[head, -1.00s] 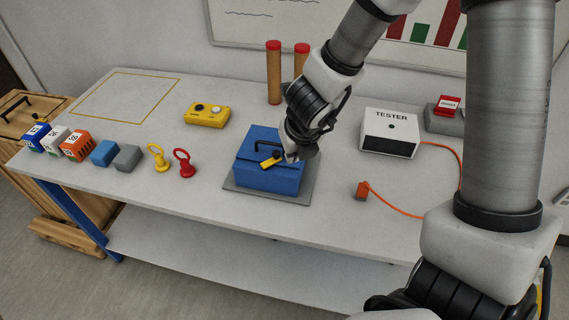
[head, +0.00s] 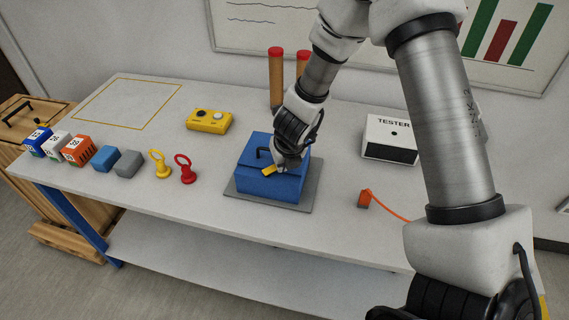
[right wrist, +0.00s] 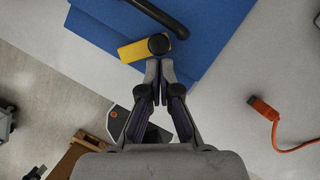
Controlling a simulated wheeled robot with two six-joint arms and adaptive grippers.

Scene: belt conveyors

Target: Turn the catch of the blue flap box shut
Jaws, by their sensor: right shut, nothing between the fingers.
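The blue flap box (head: 268,187) sits on a grey plate (head: 250,201) on the table, its lid down and a black handle on top. Its yellow catch (head: 268,170) shows at the upper front edge, partly hidden by my right gripper (head: 279,168). In the right wrist view the yellow catch (right wrist: 131,51) points left from its black pivot knob (right wrist: 158,44). My right gripper (right wrist: 158,70) is shut and empty, its tips just beside the knob; whether they touch it I cannot tell. My left gripper is not in view.
The tester (head: 390,138) stands right of the box, with an orange plug (head: 364,199) on a cable. A yellow device (head: 209,120) and two red-topped cylinders (head: 276,78) stand behind. Ring-handled pieces (head: 185,170) and several blocks (head: 79,151) are left. The table front is clear.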

